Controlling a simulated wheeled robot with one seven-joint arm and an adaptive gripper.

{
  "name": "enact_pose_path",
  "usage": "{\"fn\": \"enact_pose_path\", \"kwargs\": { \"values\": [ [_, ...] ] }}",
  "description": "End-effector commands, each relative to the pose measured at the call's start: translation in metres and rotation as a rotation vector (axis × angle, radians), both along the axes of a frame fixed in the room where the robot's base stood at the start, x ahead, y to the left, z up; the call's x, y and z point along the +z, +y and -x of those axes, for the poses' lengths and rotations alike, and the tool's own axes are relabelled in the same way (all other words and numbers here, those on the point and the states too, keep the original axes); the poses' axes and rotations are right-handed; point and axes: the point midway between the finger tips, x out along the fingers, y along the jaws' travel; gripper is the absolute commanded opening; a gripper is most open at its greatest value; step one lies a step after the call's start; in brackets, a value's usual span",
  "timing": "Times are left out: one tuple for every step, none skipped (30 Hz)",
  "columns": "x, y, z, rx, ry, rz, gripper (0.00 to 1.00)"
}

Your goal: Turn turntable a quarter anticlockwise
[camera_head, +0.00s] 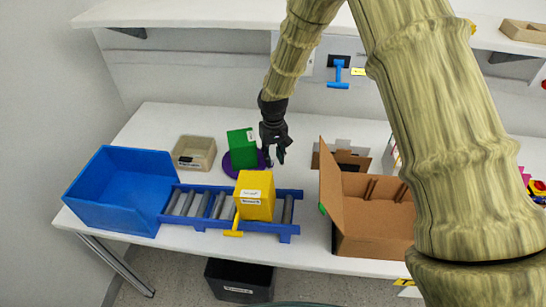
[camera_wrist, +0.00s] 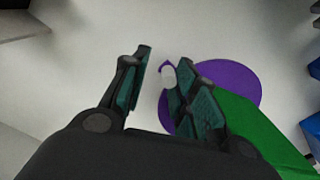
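The turntable is a purple disc (camera_head: 230,170) lying on the white table, with a green box (camera_head: 241,148) standing on it. My gripper (camera_head: 275,158) is at the disc's right side. In the wrist view, the purple disc (camera_wrist: 238,82) and the green box (camera_wrist: 262,130) lie to the right, partly hidden by a finger. A small pale peg (camera_wrist: 168,76) on a purple tab sticks out at the disc's edge. My gripper (camera_wrist: 165,72) is open, its fingers apart, with the peg between them, nearer the right finger. I cannot tell whether that finger touches it.
A yellow box (camera_head: 254,195) stands on the blue roller conveyor (camera_head: 183,188) in front. A blue bin (camera_head: 120,190) is at the left and a beige tray (camera_head: 194,152) behind it. An open cardboard box (camera_head: 365,240) is at the right. The table behind the turntable is clear.

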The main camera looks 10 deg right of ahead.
Motion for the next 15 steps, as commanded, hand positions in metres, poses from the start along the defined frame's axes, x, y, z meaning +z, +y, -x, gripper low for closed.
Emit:
{"fn": "enact_pose_path", "kwargs": {
  "values": [
    [0.023,0.005,-0.011,0.002,-0.025,-0.006,0.35],
    [0.029,0.005,-0.011,0.002,-0.025,-0.006,0.35],
    [0.036,0.005,-0.010,0.002,-0.025,-0.006,0.35],
    [0.042,0.005,-0.010,0.002,-0.025,-0.006,0.35],
    [0.047,0.005,-0.009,0.002,-0.024,-0.006,0.35],
    [0.055,0.005,-0.008,0.002,-0.023,-0.006,0.35],
    [0.060,0.005,-0.008,0.001,-0.022,-0.006,0.35],
    [0.064,0.005,-0.008,0.001,-0.022,-0.006,0.35],
    [0.071,0.005,-0.008,0.001,-0.021,-0.005,0.35],
    [0.076,0.004,-0.008,0.000,-0.020,-0.005,0.35],
    [0.080,0.004,-0.007,0.000,-0.018,-0.005,0.35],
    [0.085,0.004,-0.007,0.000,-0.018,-0.005,0.35],
    [0.090,0.004,-0.006,0.000,-0.016,-0.006,0.35],
    [0.094,0.003,-0.006,0.000,-0.017,-0.005,0.35],
    [0.098,0.003,-0.006,0.000,-0.016,-0.005,0.35]
  ]
}}
